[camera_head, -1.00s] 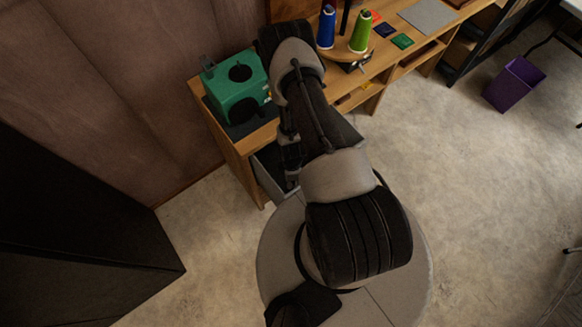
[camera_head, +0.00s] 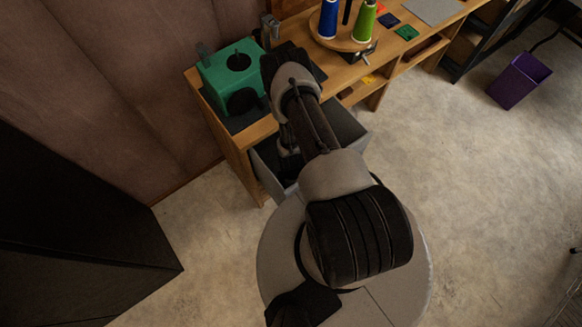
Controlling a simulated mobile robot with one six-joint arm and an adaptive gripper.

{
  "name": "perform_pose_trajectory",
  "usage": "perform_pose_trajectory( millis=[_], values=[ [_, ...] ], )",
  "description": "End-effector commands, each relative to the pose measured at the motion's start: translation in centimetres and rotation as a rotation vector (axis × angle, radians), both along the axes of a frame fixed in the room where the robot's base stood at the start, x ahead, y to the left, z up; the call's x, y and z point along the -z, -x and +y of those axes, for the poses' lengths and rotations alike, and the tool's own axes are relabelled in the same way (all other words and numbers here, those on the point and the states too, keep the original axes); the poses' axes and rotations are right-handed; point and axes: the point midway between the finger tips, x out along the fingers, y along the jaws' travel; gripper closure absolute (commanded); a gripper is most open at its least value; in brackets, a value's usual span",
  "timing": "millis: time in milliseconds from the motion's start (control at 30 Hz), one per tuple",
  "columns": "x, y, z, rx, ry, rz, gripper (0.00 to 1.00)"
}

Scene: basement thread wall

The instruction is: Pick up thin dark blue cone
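A blue thread cone (camera_head: 328,20), cut off by the top edge, stands upright on a round wooden stand (camera_head: 341,42) on the desk. I cannot tell whether it is the thin dark blue one. A green cone (camera_head: 363,20) stands to its right. My gripper (camera_head: 290,152) shows only as a dark part beside my arm, over the open grey drawer (camera_head: 345,130), well below and left of the blue cone. Its fingertips are hidden, so I cannot tell whether it is open or holds anything. My arm covers much of the drawer's inside.
A green box-like machine (camera_head: 225,75) stands at the left end of the wooden desk (camera_head: 243,141). Small coloured pieces (camera_head: 406,32) and a grey sheet (camera_head: 432,10) lie to the right.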

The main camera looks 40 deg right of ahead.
Motion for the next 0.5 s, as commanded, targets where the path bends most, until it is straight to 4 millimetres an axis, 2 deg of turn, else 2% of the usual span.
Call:
perform_pose_trajectory(
  millis=[67,500],
  values=[
    [-0.10,-0.01,-0.01,0.000,0.000,0.000,0.38],
    [-0.11,-0.01,-0.01,0.000,0.000,0.000,0.67]
  ],
)
